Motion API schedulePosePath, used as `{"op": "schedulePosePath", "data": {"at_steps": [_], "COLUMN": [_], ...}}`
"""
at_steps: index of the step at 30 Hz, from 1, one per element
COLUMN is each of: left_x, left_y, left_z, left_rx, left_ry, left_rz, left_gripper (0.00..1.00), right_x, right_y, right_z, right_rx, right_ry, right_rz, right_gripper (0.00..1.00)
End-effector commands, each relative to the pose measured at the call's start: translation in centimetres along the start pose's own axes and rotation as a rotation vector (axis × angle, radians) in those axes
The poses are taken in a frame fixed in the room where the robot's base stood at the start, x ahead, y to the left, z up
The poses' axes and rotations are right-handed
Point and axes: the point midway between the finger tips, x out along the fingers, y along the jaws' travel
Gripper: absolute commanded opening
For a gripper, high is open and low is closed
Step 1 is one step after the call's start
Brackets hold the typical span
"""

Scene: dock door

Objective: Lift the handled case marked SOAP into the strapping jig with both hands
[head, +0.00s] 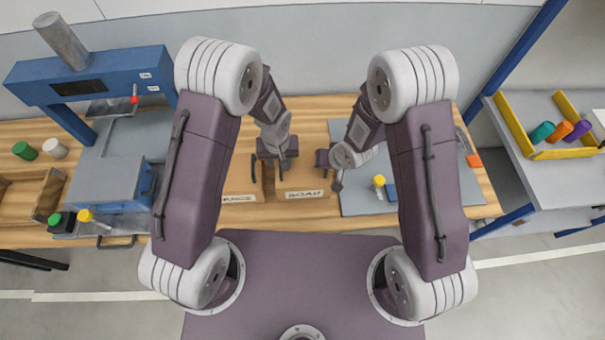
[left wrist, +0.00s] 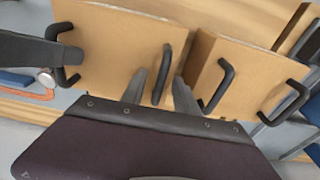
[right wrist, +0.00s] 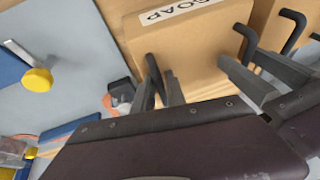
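The tan case marked SOAP (right wrist: 190,50) lies on the wooden bench, with its label also showing in the head view (head: 305,194). It has a black handle at each end. My left gripper (left wrist: 160,88) is open, its fingers on either side of one handle (left wrist: 163,75) with gaps showing. My right gripper (right wrist: 160,85) has its fingers close together against the opposite handle (right wrist: 154,72) and looks shut on it. A blue frame with a grey column (head: 90,80) stands at the left of the bench; I cannot tell whether it is the strapping jig.
A second tan handled case (left wrist: 245,75) lies close beside the SOAP case. A grey mat (head: 365,195) with a yellow-capped item (head: 379,181) lies to the right. A blue-grey box (head: 110,185) and small jars stand at left. A yellow-edged tray (head: 515,125) holds coloured cylinders.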

Motion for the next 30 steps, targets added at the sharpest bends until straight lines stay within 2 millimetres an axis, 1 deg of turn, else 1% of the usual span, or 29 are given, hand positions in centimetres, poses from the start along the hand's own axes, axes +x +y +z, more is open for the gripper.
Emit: {"op": "schedulePosePath", "data": {"at_steps": [3,9,10,11,12,13,14,30], "left_x": [0.31,0.31,0.31,0.31,0.30,0.30,0.30,0.29], "left_y": [0.01,0.01,0.01,0.00,0.00,0.00,0.00,-0.02], "left_z": [-0.01,-0.01,-0.01,-0.01,-0.01,-0.01,-0.01,0.02], "left_rx": [0.000,0.000,0.000,0.000,0.000,0.000,0.000,0.001], "left_ry": [0.001,0.001,0.001,0.001,0.000,0.000,0.000,0.000], "left_rz": [0.001,0.000,0.000,0.000,0.000,0.000,0.000,0.000], "left_gripper": [0.36,0.36,0.34,0.25,0.14,0.06,0.00,0.00], "right_x": [0.33,0.32,0.32,0.32,0.32,0.31,0.31,0.31], "right_y": [0.00,-0.01,-0.01,-0.01,-0.01,-0.01,-0.01,0.00], "right_z": [0.02,0.01,0.01,0.01,0.01,0.01,0.01,-0.01], "right_rx": [-0.001,-0.001,-0.001,-0.001,-0.001,-0.001,-0.001,0.000], "right_ry": [-0.001,0.000,0.000,0.000,0.000,0.000,0.000,0.000], "right_rz": [0.000,0.000,0.000,0.000,0.000,0.000,0.000,0.000], "right_gripper": [0.16,0.16,0.13,0.05,0.00,0.00,0.00,0.00]}}
